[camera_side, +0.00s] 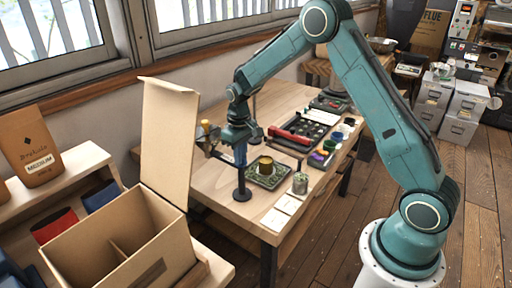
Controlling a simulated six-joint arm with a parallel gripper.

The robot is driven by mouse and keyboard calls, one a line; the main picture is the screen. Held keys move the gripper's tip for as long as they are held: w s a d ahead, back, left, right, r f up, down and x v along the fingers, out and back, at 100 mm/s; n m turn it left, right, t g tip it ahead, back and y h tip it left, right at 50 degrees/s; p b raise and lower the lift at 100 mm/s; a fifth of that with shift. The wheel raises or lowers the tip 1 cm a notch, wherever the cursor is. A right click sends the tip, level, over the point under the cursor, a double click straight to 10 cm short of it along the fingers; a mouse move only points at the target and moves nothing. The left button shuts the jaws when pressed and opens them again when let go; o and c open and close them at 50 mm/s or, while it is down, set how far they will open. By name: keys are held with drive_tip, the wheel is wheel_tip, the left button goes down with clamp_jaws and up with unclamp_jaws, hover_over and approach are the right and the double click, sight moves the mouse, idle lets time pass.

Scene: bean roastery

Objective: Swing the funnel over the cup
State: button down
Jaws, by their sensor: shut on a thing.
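A brass-coloured cup (265,165) stands on a dark green patterned mat (268,180) on the wooden table. Just left of it is a stand with a round black base (242,195) and an upright post, blue in its upper part (240,154). What looks like the funnel, a small metal piece with a yellowish part (206,127), is at the top of the stand, left of the post and away from the cup. My gripper (222,145) is at the top of the stand, shut on the funnel's small swing part. The jaws and the exact grip are small and partly hidden.
An open cardboard box (125,240) with a raised flap (167,140) stands in front at left. A grey jar (300,183), white cards (281,210), a red-edged tray (298,133) and small coloured pots (329,146) are right of the cup.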

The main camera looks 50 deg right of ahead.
drive_tip(key=shift+m, duration=0.3)
drive_tip(key=m, duration=0.3)
drive_tip(key=shift+m, duration=0.3)
drive_tip(key=m, duration=0.4)
drive_tip(key=shift+m, duration=0.3)
drive_tip(key=m, duration=0.9)
drive_tip(key=shift+r, duration=0.1)
drive_tip(key=c, duration=1.4)
unclamp_jaws()
drive_tip(key=shift+c, duration=0.2)
